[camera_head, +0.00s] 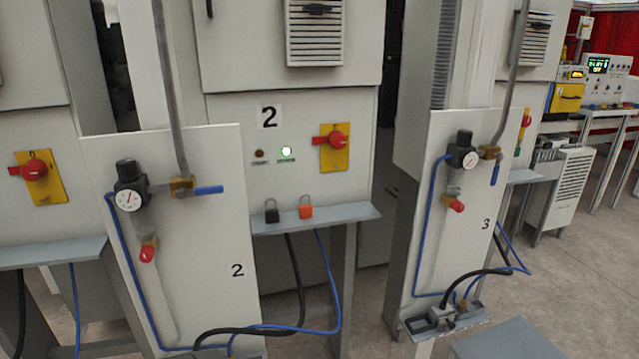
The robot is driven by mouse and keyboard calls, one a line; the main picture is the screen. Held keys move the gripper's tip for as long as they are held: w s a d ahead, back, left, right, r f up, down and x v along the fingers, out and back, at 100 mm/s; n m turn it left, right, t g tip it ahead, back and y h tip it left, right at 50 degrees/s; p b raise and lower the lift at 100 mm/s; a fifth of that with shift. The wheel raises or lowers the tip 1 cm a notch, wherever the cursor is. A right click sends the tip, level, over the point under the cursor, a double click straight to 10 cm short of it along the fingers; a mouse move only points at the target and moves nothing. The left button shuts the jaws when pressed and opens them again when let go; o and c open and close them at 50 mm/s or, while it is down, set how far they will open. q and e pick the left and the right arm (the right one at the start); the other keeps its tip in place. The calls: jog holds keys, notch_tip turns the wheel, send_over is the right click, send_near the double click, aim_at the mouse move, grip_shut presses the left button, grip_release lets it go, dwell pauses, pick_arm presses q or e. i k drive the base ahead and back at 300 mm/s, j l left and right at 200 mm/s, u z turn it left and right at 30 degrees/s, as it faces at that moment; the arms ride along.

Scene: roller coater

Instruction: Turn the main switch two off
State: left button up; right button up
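The main switch two (336,139) is a red rotary handle on a yellow plate, on the light grey cabinet labelled 2 (269,117). Its handle lies roughly horizontal. Left of it a small lamp (287,151) glows white-green, and a dark lamp (260,154) sits beside that. A black padlock (271,211) and an orange padlock (305,208) rest on the shelf (345,213) below. Neither of my grippers shows in the head view.
A panel (208,290) marked 2, with a gauge and blue-handled valve, stands in front at left. Another panel (432,215) marked 3 stands at right. A similar red switch (35,170) is at far left. Open floor (570,290) lies at right.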

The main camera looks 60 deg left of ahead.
aim_at(335, 138)
jog(key=u, duration=1.45)
